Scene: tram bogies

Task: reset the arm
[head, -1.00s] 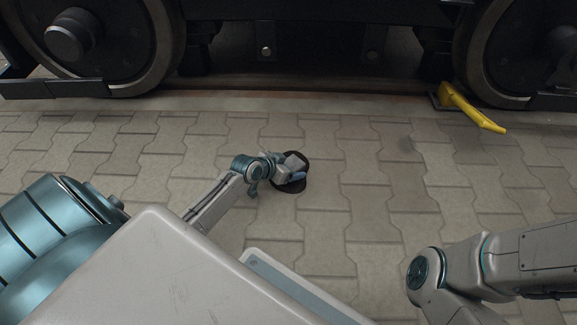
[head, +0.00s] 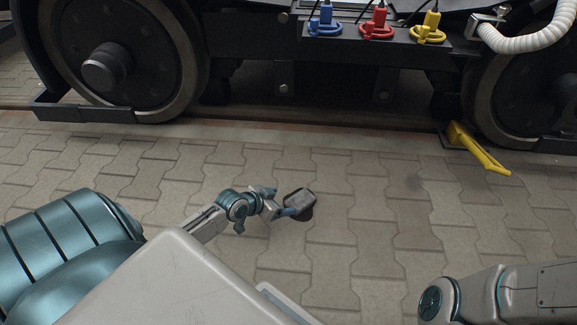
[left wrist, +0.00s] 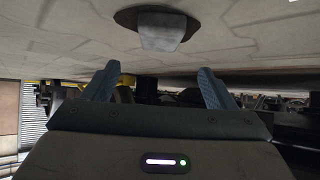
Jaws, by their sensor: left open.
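My left gripper (head: 287,211) is low over the paving in the head view, at the end of my left arm. Its two blue fingers stand apart with nothing between them in the left wrist view (left wrist: 157,84). A small grey block (head: 301,198) is just beyond the gripper in the head view, with a dark patch beneath it. The block (left wrist: 162,30) also shows upside down at the top of the left wrist view, on a dark round base (left wrist: 124,17), clear of the fingers. My right gripper is out of view; only right arm links show at lower right.
The bogie with its wheels (head: 105,60) spans the back. A yellow bar (head: 480,150) sticks out beside the right wheel. Blue (head: 325,20), red (head: 375,22) and yellow (head: 429,26) connectors sit on top, near a white hose (head: 530,40).

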